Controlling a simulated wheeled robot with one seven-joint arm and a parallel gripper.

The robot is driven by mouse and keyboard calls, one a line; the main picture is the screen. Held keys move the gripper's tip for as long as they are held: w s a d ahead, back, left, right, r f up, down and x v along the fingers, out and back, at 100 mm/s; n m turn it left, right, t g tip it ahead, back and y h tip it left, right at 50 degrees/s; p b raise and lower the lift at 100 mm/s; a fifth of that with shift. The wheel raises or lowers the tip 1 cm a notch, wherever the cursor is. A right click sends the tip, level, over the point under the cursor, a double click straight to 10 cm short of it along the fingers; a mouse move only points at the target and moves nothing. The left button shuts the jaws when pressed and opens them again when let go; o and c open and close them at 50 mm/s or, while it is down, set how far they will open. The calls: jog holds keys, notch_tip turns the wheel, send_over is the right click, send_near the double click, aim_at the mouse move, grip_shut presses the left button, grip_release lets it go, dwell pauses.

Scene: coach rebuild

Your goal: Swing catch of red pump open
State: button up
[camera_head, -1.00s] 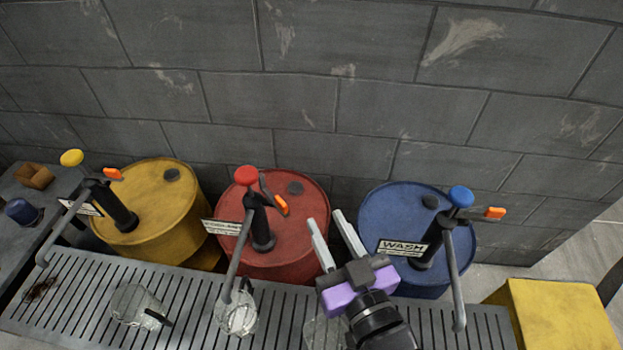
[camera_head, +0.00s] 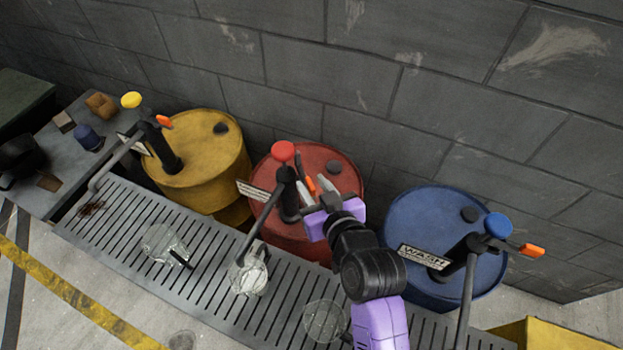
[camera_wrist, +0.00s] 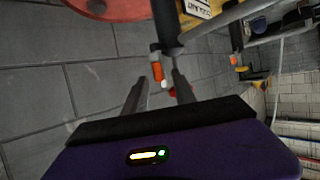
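The red pump (camera_head: 288,197) stands on the red drum (camera_head: 333,168), with a red knob (camera_head: 283,151) on top. Its catch, a grey bar with an orange tip (camera_head: 311,187), points down and to the right from near the top of the post. My gripper (camera_head: 316,186) is open at the right of the pump, its fingers around or just short of the orange tip. In the wrist view, the orange tip (camera_wrist: 156,72) shows between the two fingertips, with a gap to each; contact cannot be told. The pump post (camera_wrist: 166,25) is just beyond.
A yellow drum (camera_head: 205,150) with its pump is left, a blue drum (camera_head: 425,215) with its pump right. A slotted grey bench (camera_head: 210,262) in front holds clear jugs (camera_head: 247,275). The block wall (camera_head: 400,110) is close behind the drums.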

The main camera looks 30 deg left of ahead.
jog(key=shift+x, duration=0.85)
grip_shut()
dwell(0.9)
